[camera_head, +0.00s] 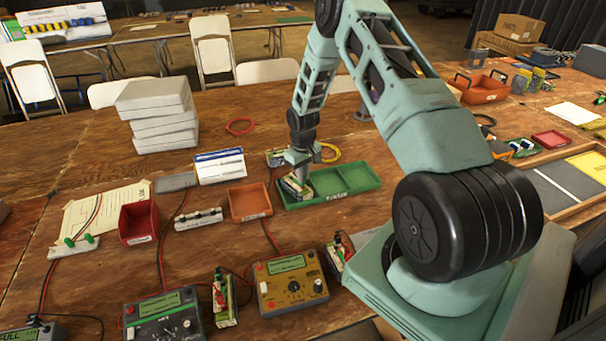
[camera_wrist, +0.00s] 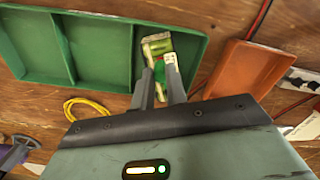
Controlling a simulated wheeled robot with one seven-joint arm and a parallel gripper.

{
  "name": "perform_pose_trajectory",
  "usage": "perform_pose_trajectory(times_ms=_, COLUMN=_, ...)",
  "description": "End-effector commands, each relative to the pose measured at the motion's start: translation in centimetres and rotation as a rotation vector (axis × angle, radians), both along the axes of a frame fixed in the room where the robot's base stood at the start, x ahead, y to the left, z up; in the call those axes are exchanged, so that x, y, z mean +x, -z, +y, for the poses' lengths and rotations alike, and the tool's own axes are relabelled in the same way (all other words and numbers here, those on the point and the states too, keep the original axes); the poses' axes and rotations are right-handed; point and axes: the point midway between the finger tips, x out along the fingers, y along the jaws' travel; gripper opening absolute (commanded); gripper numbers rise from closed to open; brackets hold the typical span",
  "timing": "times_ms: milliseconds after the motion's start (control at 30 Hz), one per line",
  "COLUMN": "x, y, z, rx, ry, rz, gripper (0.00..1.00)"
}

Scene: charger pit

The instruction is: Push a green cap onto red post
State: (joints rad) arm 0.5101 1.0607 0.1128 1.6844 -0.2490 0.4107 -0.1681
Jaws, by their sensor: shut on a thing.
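My gripper (camera_head: 298,160) points down over the left compartment of a green tray (camera_head: 355,181). It is shut on a small green-and-white block (camera_head: 294,188); the wrist view also shows this block (camera_wrist: 158,46) at the fingertips, with green between the fingers. Whether the block touches the tray floor is unclear. Two small green caps (camera_head: 69,242) sit on a white strip at the left. Red posts show on a yellow meter (camera_head: 291,284) and on a dark meter (camera_head: 164,317) at the front. No loose green cap is clearly seen.
An orange bin (camera_head: 250,202) stands just left of the green tray, and a red bin (camera_head: 138,223) is farther left. Stacked grey boxes (camera_head: 157,115) stand behind. Cables cross the front. A yellow cable loop (camera_wrist: 86,107) lies near the tray. Bare wood shows at back left.

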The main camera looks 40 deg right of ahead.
Motion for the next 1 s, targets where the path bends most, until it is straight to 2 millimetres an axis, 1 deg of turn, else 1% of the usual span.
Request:
perform_pose_trajectory(times_ms=867, x=0.0, y=0.12, z=0.01, rx=0.0, ry=0.0, rz=0.0, gripper=0.01)
perform_pose_trajectory(times_ms=900, x=0.01, y=0.12, z=0.01, rx=0.0, ry=0.0, rz=0.0, gripper=0.22)
perform_pose_trajectory(times_ms=967, x=0.0, y=0.12, z=0.01, rx=0.0, ry=0.0, rz=0.0, gripper=0.39)
perform_pose_trajectory(times_ms=1000, x=0.0, y=0.12, z=0.01, rx=0.0, ry=0.0, rz=0.0, gripper=0.4)
